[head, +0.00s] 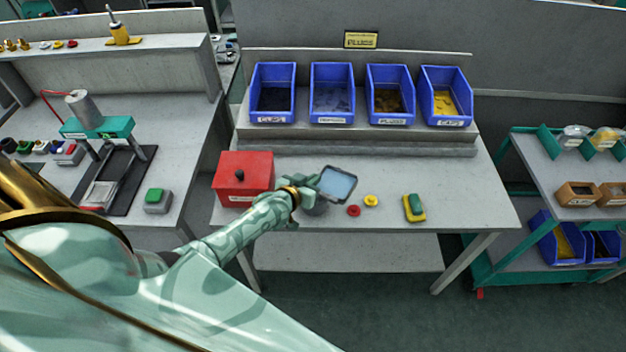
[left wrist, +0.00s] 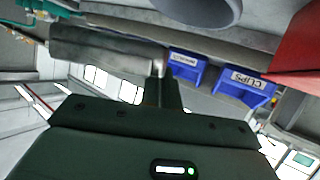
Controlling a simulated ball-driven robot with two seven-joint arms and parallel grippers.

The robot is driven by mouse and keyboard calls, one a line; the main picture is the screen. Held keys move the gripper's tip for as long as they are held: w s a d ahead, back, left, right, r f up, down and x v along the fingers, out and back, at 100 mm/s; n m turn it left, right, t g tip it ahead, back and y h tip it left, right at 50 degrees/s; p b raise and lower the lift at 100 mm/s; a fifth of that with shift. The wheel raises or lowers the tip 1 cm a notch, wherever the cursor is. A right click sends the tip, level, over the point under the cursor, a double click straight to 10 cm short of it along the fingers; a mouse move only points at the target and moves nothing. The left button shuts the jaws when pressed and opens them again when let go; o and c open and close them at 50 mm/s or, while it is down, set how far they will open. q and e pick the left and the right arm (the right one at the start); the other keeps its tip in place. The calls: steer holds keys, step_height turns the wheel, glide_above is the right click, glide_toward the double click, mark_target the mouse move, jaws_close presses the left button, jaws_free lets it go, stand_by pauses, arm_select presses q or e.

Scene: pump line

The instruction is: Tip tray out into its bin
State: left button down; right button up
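A small tray (head: 338,184) with a dark rim and a pale blue inside is at the end of my left arm, tilted with its face towards the head camera. My left gripper (head: 313,190) meets its left edge and appears shut on it, above the table. The fingertips are partly hidden. Four blue bins stand on the raised shelf behind: the clips bin (head: 272,94), a second bin (head: 332,94) with a hard-to-read label, the plugs bin (head: 391,96) and the caps bin (head: 446,97). The clips bin (left wrist: 243,90) also shows in the left wrist view. My right gripper is out of view.
Right of the tray lie a red piece (head: 353,211), a yellow piece (head: 371,201) and a yellow-green block (head: 413,208). The table's right part is clear.

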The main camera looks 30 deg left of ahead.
arm_select(q)
steer(key=shift+s+a+f+n+h+b, duration=0.1)
steer(key=shift+a+f+n+h+b, duration=0.35)
steer(key=shift+b, duration=0.75)
steer(key=shift+w+f+n+b, duration=0.1)
steer(key=shift+f+n+b, duration=0.2)
steer(key=shift+f+b, duration=0.7)
steer(key=shift+s+a+f+n+h+b, duration=0.1)
steer(key=shift+a+f+n+h+b, duration=0.2)
steer(key=shift+b, duration=1.15)
steer(key=shift+f+n+h+b, duration=0.1)
steer(key=shift+n+h+b, duration=0.65)
steer(key=shift+b, duration=1)
steer(key=shift+n+t+b, duration=0.3)
steer(key=shift+n+b, duration=0.2)
steer(key=shift+b, duration=0.45)
